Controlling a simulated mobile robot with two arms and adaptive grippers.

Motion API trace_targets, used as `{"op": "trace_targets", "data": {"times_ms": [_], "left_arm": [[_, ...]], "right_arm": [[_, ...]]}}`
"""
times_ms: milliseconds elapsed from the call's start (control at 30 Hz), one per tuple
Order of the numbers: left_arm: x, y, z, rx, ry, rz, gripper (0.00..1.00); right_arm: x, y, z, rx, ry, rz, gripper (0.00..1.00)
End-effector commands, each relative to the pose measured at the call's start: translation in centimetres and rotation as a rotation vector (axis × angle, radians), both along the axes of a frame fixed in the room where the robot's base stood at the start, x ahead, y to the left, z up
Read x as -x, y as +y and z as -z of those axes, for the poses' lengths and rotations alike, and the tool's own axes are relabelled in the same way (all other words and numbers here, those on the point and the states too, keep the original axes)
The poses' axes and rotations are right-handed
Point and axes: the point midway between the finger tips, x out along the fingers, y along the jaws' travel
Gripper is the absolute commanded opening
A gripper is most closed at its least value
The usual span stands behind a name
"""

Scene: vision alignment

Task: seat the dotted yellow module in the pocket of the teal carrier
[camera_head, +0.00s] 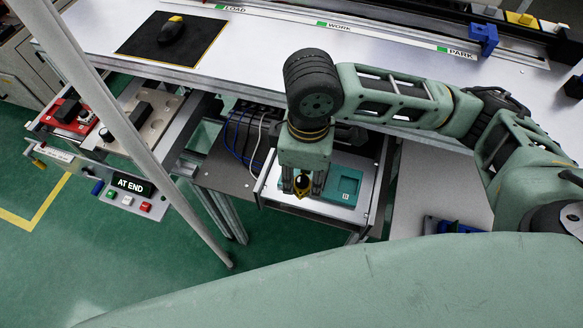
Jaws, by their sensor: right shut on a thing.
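The teal carrier (344,186) lies on a white tray under the bench edge, right of and partly behind my right gripper. A square recessed pocket shows on its right part, with a small white mark at its lower edge. My right gripper (302,186) points down over the left part of the carrier. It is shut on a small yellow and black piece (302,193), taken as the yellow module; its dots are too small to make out. I cannot tell whether the piece touches the carrier. My left gripper is not in view.
The white tray (275,190) has raised metal sides. Cables (240,132) hang to its left. On the bench are a black mat (136,44) with a dark, yellow-topped object (171,30) and a blue block (484,38) near PARK.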

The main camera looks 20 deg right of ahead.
Motion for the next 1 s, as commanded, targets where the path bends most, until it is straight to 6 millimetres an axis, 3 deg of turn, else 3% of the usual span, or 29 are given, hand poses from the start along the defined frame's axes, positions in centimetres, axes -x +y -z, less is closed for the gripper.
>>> {"op": "trace_targets", "data": {"times_ms": [100,333,533,800,1000], "left_arm": [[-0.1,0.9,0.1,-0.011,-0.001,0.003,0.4],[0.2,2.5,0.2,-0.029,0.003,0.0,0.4],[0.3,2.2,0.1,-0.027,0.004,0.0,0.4],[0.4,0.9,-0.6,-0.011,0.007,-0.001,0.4],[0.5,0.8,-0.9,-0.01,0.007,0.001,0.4]], "right_arm": [[0.0,1.9,-0.3,-0.002,-0.004,-0.278,0.06],[0.1,3.7,-0.6,0.001,-0.009,-0.602,0.06],[-1.5,3.1,0.4,0.004,-0.005,-0.654,0.06],[-7.1,0.5,4.0,0.005,-0.006,-0.651,0.06],[-9.8,-0.8,5.9,0.003,-0.006,-0.655,0.06]]}}
